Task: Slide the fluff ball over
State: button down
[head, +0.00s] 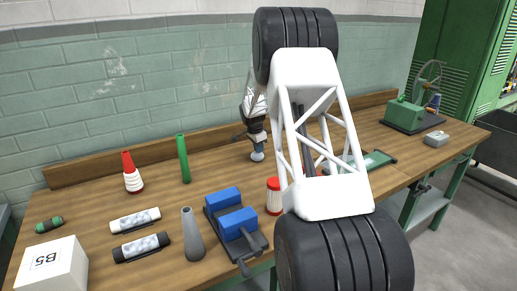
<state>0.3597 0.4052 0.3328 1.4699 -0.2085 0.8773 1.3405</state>
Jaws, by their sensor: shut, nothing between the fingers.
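My gripper (257,145) points down over the back middle of the workbench, partly screened by my own large white arm link in front. Its jaws are shut and hold nothing. A small, pale grey-blue rounded thing (257,156) shows right at its tip, close to the bench top. I cannot tell whether this is the fluff ball or whether it touches the gripper. No other thing in view is clearly a fluff ball; the bench behind my arm link is hidden.
On the wooden bench (95,207) stand a red-and-white cone (132,174), a green tube (183,158), a grey cone (192,236), a blue-padded device (232,215), a red-capped spool (274,197) and a white box (50,268). A green machine (408,115) stands far right. Bench left of my gripper is fairly clear.

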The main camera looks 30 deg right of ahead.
jog(key=a, duration=0.5)
jog(key=a+f, duration=0.1)
jog(key=a, duration=1.1)
jog(key=shift+s+a+f, duration=0.25)
jog(key=shift+s+f, duration=0.05)
jog(key=shift+f, duration=0.1)
jog(key=shift+r, duration=0.1)
jog(key=shift+w+d+r, duration=0.1)
jog(key=shift+r, duration=0.7)
jog(key=shift+r, duration=0.2)
jog(key=shift+w+r, duration=0.1)
jog(key=shift+r, duration=0.4)
notch_tip(320, 180, up, 6)
jog(key=a, duration=0.1)
jog(key=shift+r, duration=0.25)
jog(key=shift+a, duration=0.1)
